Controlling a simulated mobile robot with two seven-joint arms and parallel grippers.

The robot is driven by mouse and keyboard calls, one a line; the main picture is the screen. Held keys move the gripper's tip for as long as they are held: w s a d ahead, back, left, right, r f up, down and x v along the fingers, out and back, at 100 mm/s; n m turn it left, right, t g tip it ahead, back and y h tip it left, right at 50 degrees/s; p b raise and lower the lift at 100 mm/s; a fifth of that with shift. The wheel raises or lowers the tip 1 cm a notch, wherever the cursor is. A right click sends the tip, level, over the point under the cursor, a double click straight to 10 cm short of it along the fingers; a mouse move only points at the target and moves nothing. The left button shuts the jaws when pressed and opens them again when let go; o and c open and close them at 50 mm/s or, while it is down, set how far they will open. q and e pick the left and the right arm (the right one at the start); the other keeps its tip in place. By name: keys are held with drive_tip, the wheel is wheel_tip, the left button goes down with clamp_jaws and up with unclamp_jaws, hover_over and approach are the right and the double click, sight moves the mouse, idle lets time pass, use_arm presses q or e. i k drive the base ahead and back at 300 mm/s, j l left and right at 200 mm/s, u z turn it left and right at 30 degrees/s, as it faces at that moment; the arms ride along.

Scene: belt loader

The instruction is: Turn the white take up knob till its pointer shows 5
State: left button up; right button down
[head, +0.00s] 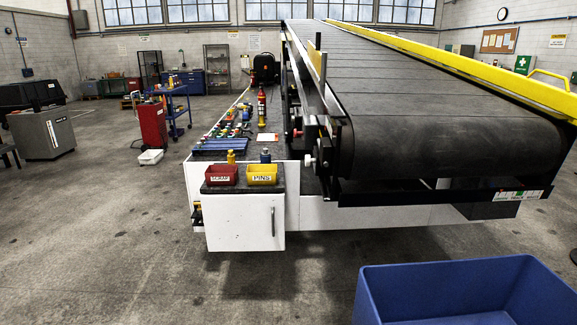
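Neither of my grippers is in view, and nothing is seen touching the knob.
A white cabinet with a dark top (245,226) stands left of the knob, bearing a red SCRAP bin (221,175) and a yellow PINS bin (262,175). A workbench with tools runs behind. A blue crate (400,285) is at the near right.

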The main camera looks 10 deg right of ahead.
sight(308, 160)
drive_tip(key=i+j+z, duration=0.15)
drive_tip(key=j+z, duration=0.15)
drive_tip(key=i+j+z, duration=0.1)
drive_tip(key=j+z, duration=0.25)
drive_tip(key=j, duration=0.2)
drive_tip(key=i+j+z, duration=0.1)
drive_tip(key=j, duration=0.25)
drive_tip(key=i+j+z, duration=0.1)
drive_tip(key=i+j, duration=0.4)
drive_tip(key=j, duration=0.2)
drive_tip(key=i+j+z, duration=0.15)
drive_tip(key=j, duration=0.2)
